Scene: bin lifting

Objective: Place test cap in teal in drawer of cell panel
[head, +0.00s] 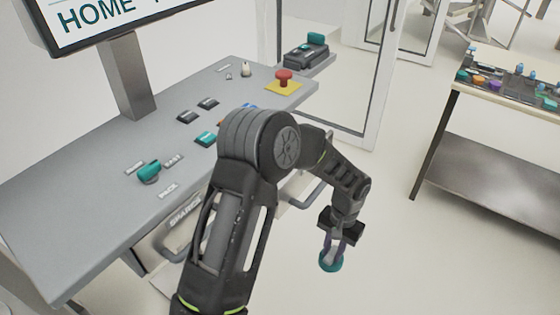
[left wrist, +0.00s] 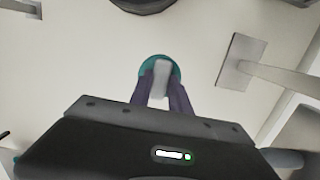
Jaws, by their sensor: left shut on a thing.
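My left gripper (head: 333,250) is shut on the teal test cap (head: 330,265), which sticks out below the fingertips. It hangs over open floor, to the right of the cell panel (head: 75,215). In the left wrist view, the teal cap (left wrist: 147,69) shows behind a pale grey piece between the purple fingers of the gripper (left wrist: 161,85). A drawer front marked SPARE (head: 184,214) sits under the panel's front edge. My arm hides part of it, and I cannot tell how far it is open. My right gripper is out of view.
The panel top carries a teal knob (head: 149,171), several buttons and a red emergency stop (head: 284,77). A screen (head: 95,22) stands at the back left. A bench (head: 515,90) with small coloured parts is at the right. The floor between is clear.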

